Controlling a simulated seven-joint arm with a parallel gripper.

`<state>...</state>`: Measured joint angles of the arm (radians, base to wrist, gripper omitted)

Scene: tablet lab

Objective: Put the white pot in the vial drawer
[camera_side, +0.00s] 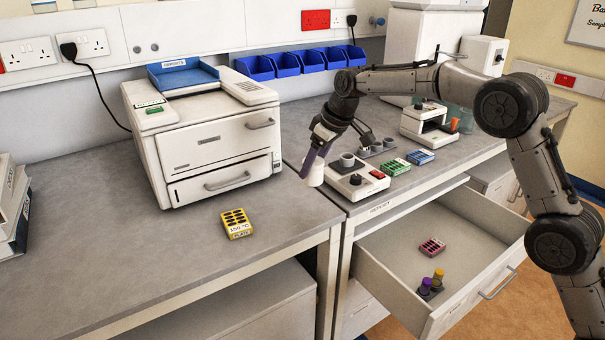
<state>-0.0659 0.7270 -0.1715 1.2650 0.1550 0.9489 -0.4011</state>
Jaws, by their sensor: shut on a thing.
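The white pot (313,172) is at my gripper (317,157), at the front left of the right-hand bench and left of a small device with a black knob. My gripper is shut on the pot, and its fingers hide the pot's upper part. The picture does not show clearly whether the pot's base touches anything. The drawer (390,246) under the right-hand bench is pulled wide open, below and to the right of my gripper. In it are a pink rack (432,246) and a small dark holder with a purple-capped vial (425,286) and a yellow-capped vial (438,275).
The device with a black knob and red switch (357,181) stands close to my gripper. Green (394,167) and blue (420,156) racks lie behind it. A large white printer-like machine (205,130) and a yellow rack (237,223) are on the left bench. The drawer's left part is clear.

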